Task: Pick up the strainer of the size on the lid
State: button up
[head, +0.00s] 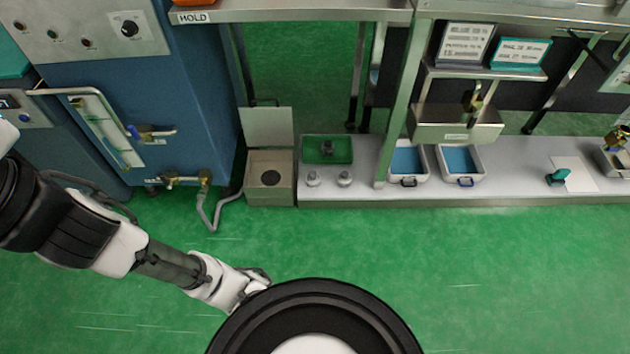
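Two small pale grey round pieces (313,179) (345,179) stand side by side on the low bench in the head view; they may be strainers, but I cannot tell their sizes. A dark fitting (327,148) sits in a green tray (310,158) just behind them. Left of the tray is an open metal box (252,192) with a dark round spot inside. Its raised lid (267,127) shows no readable marking. My gripper (258,277) is over the green floor, well in front of the bench and touching none of these. Its fingers are too small and unclear to judge.
Two white trays with blue insides (408,179) (461,181) stand farther right, beyond a grey-green post (402,95). A teal item (558,176) lies by a white sheet. A blue cabinet (190,85) with brass valves and a grey hose (212,215) is at left. The floor in front is clear.

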aim_at(312, 178)
jog(key=i+j, duration=0.1)
jog(key=j, duration=0.45)
jog(key=i+j, duration=0.1)
jog(key=j, duration=0.45)
jog(key=i, duration=1)
jog(key=l+z, duration=0.05)
